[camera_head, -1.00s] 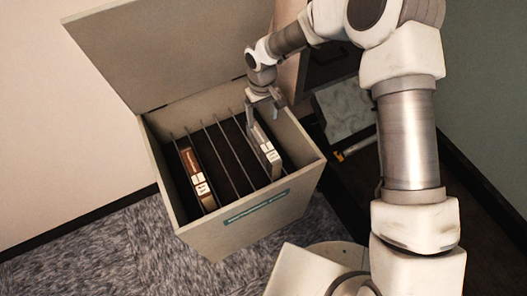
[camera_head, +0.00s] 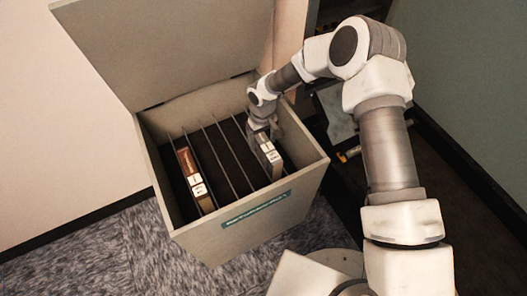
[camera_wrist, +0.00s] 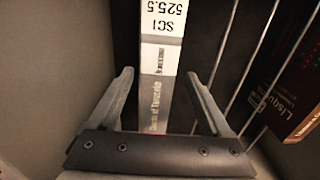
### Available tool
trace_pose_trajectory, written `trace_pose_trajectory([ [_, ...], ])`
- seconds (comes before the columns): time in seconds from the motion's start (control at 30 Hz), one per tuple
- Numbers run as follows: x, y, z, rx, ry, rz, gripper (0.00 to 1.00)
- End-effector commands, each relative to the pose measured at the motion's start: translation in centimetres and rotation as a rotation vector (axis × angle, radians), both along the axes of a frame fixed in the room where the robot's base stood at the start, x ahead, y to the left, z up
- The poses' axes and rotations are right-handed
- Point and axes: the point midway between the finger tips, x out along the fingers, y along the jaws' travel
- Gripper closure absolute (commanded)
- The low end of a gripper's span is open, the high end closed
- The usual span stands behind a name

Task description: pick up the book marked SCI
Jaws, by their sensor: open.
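The SCI book (camera_wrist: 160,60) stands spine up in the wrist view, with a white label reading SCI 525.5 and a grey spine below it. In the head view the grey book with the white label (camera_head: 270,155) stands in the right part of the open box. My gripper (camera_wrist: 160,85) is open, with one finger on each side of the book's spine. Whether the fingers touch the book I cannot tell. In the head view my gripper (camera_head: 262,128) is down at the far end of this book and hides part of it.
The box (camera_head: 200,243) has thin divider rods (camera_head: 222,160) between slots and a raised lid (camera_head: 165,50). A brown book with white labels (camera_head: 196,185) stands in a left slot; a dark book (camera_wrist: 290,95) shows at right in the wrist view. The middle slots look empty.

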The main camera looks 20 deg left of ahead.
Motion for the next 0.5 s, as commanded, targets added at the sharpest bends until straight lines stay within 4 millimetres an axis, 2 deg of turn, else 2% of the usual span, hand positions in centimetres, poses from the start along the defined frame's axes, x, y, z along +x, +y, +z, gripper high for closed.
trace_pose_trajectory([
  [0.03,0.1,-0.1,-1.3,-0.001,0.003,-0.002,0.18],
  [0.2,0.2,-0.2,-3.7,0.0,0.003,-0.001,0.18],
  [0.47,0.3,-0.1,-3.9,0.0,0.0,-0.001,0.18],
  [0.5,0.3,-0.1,-3.9,0.0,0.0,-0.001,0.23],
])
